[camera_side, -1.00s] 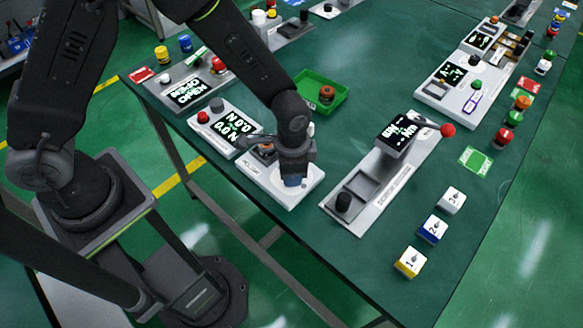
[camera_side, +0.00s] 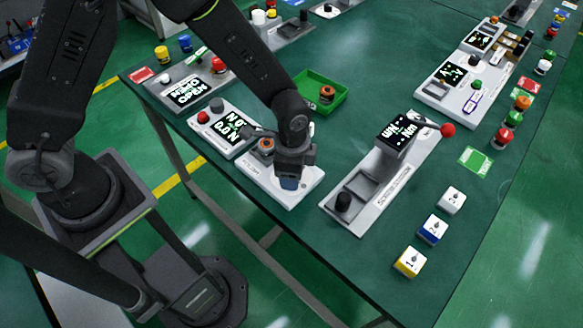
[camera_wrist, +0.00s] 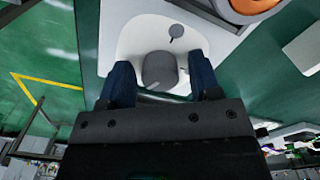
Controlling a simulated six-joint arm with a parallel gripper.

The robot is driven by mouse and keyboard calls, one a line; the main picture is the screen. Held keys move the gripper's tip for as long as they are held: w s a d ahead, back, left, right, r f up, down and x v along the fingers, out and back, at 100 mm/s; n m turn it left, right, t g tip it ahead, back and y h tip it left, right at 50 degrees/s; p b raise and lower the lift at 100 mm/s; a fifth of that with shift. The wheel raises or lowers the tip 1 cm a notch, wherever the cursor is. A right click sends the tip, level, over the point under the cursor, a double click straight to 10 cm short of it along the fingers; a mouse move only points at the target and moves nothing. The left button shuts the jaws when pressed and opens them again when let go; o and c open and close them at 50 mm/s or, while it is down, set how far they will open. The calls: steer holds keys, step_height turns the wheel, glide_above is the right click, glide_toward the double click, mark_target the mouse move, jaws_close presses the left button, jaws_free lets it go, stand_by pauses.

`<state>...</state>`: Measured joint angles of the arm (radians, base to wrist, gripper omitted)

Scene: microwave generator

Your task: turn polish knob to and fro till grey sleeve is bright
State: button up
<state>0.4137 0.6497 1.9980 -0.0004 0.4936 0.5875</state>
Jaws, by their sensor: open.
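My gripper (camera_side: 290,183) points down over the white polish station (camera_side: 257,180) at the near edge of the bench. In the wrist view its two blue fingers (camera_wrist: 162,72) are apart, with the dark grey knob (camera_wrist: 158,68) between them. A gap shows on each side of the knob; whether a finger touches it lower down I cannot tell. In the side view my gripper hides the knob. An orange round part with a grey centre (camera_side: 264,146) sits on the same station and shows in part in the wrist view (camera_wrist: 252,6). I cannot tell the grey sleeve apart or judge its brightness.
A unit with a red-ball lever (camera_side: 447,130) stands just right of the station. A green tray (camera_side: 322,92) with an orange part lies behind. A display panel (camera_side: 233,128) is close on the left.

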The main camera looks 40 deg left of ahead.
steer(key=shift+r, duration=3.45)
steer(key=shift+a+r, duration=0.1)
steer(key=shift+r, duration=0.15)
steer(key=s+a+r+n+t, duration=0.35)
steer(key=a+r+n, duration=0.4)
steer(key=r, duration=0.75)
steer(key=s+a+r+n+t, duration=0.2)
steer(key=s+a+r+n, duration=0.2)
steer(key=s+a, duration=0.3)
steer(key=s+r, duration=0.1)
steer(key=s, duration=0.2)
steer(key=shift+a, duration=0.35)
